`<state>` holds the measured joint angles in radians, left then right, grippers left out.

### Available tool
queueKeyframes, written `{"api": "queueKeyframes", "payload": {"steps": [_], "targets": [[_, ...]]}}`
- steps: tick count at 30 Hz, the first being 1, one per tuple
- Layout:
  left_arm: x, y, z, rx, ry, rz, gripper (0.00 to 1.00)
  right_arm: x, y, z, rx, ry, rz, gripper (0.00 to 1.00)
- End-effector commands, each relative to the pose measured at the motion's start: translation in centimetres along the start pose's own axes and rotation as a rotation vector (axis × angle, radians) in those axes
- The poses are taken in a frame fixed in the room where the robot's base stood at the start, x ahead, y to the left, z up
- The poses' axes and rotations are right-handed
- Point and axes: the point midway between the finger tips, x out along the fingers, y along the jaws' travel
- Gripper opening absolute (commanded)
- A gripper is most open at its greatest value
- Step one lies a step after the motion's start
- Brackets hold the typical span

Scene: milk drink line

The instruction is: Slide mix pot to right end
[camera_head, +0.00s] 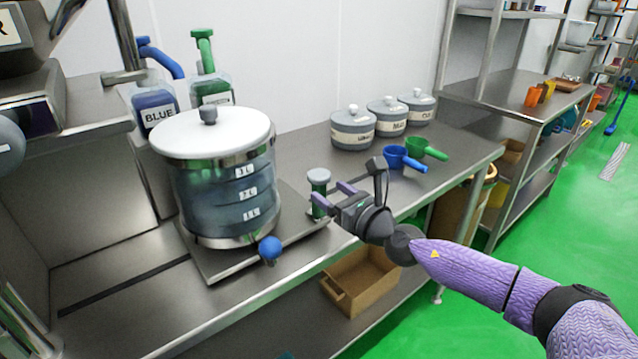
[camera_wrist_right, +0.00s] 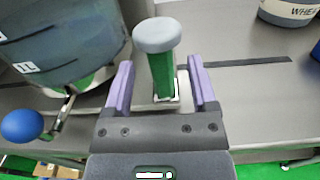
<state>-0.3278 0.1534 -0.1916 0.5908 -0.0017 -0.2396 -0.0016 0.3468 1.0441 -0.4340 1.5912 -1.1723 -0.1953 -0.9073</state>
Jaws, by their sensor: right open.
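The mix pot (camera_head: 225,190) is a large clear vessel with a white lid, a marked scale and a blue-knobbed tap (camera_head: 270,248). It stands on a flat metal sled plate (camera_head: 225,265) on the steel bench. A green post handle (camera_head: 318,182) with a grey cap rises at the plate's right end. My right gripper (camera_head: 331,194) is open at this handle. In the right wrist view the handle (camera_wrist_right: 160,72) stands between the two purple fingers, with small gaps visible on both sides. My left gripper is not in view.
A dark slot (camera_head: 120,287) runs along the bench. Grey lidded tubs (camera_head: 353,128) stand at the back right, with blue (camera_head: 398,158) and green (camera_head: 424,148) scoops in front. Blue (camera_head: 155,105) and green (camera_head: 212,90) pump bottles stand behind the pot. A cardboard box (camera_head: 362,278) sits on the lower shelf.

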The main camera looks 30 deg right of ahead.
Motion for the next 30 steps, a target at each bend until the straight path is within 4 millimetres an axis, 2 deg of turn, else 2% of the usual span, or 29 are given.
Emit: {"api": "queueKeyframes", "payload": {"steps": [3, 9, 19, 20, 27, 30], "targets": [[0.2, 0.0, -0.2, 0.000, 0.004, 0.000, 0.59, 1.9, 0.0, 0.1, 0.002, -0.003, -0.001, 0.74], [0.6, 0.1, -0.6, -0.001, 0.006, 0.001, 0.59, 3.8, 0.0, -0.1, 0.002, 0.001, -0.001, 0.74], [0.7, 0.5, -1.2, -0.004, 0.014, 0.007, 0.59, 4.2, 0.0, -0.1, 0.002, 0.002, 0.000, 0.74], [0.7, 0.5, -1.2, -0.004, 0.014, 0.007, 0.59, 4.2, 0.0, -0.1, 0.002, 0.002, 0.000, 0.69], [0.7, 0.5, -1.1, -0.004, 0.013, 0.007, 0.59, 4.2, 0.0, -0.1, 0.002, 0.002, -0.001, 0.18], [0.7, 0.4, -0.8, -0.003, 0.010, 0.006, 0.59, 4.2, 0.0, -0.1, 0.002, 0.002, -0.001, 0.00]]}}
